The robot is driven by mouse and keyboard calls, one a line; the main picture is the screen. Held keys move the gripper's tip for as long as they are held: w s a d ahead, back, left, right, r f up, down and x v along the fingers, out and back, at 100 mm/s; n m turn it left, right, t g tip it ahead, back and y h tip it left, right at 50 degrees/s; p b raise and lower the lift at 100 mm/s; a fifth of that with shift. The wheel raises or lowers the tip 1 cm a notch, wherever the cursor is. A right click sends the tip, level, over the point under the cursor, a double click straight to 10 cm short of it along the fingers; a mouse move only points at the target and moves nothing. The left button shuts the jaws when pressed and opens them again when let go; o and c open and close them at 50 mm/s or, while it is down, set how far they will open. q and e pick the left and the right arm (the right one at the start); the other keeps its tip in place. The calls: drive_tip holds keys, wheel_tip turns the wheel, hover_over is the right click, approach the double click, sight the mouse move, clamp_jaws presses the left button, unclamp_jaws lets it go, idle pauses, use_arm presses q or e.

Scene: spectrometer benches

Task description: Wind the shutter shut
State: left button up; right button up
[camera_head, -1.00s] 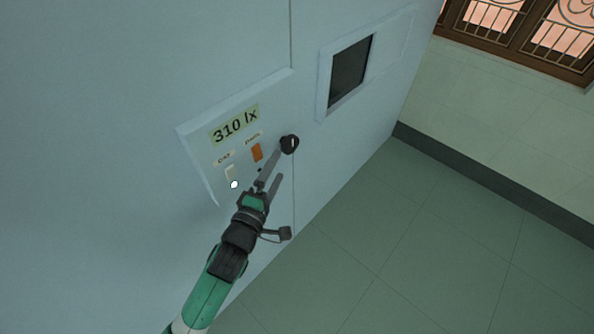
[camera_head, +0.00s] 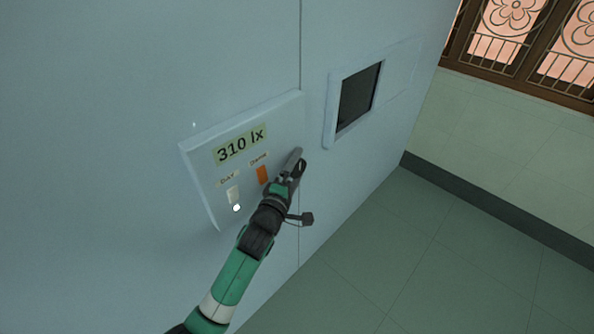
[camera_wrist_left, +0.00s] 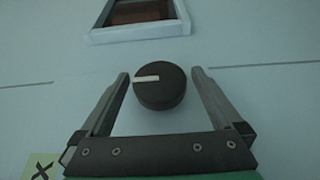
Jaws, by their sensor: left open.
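A round black knob (camera_wrist_left: 166,88) with a white line pointing left shows in the left wrist view. It sits on the pale wall between the two fingers of my left gripper (camera_wrist_left: 160,73), which is open with a gap on either side of the knob. In the head view my left gripper (camera_head: 297,161) is at the right edge of the control panel (camera_head: 208,191) and mostly hides the knob. The panel's display (camera_head: 240,145) reads 310 lx. A framed dark window (camera_head: 358,97) is up and right of the gripper. My right gripper is not in view.
An orange switch (camera_head: 263,174) and a pale switch (camera_head: 233,194) with a white lamp (camera_head: 236,208) below it are on the panel, left of my gripper. The green tiled floor (camera_head: 420,270) is clear. A barred window (camera_head: 520,45) is at the upper right.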

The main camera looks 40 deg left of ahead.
use_arm(q)
drive_tip(key=shift+w, duration=0.1)
drive_tip(key=c, duration=1.3)
drive_tip(key=g+p, duration=0.1)
drive_tip(key=p, duration=0.3)
drive_tip(key=m+g+h+p, duration=0.1)
drive_tip(key=g+p, duration=0.1)
drive_tip(key=p, duration=0.1)
drive_tip(key=g+p, duration=0.1)
drive_tip(key=p, duration=0.3)
drive_tip(key=shift+r+m+g+h+p, duration=0.3)
drive_tip(key=shift+r+m+g, duration=0.1)
drive_tip(key=shift+f+g+p, duration=0.1)
drive_tip(key=shift+g+p, duration=0.3)
drive_tip(key=shift+p, duration=0.25)
drive_tip(key=shift+f+g+p, duration=0.2)
drive_tip(key=shift+g+p, duration=0.1)
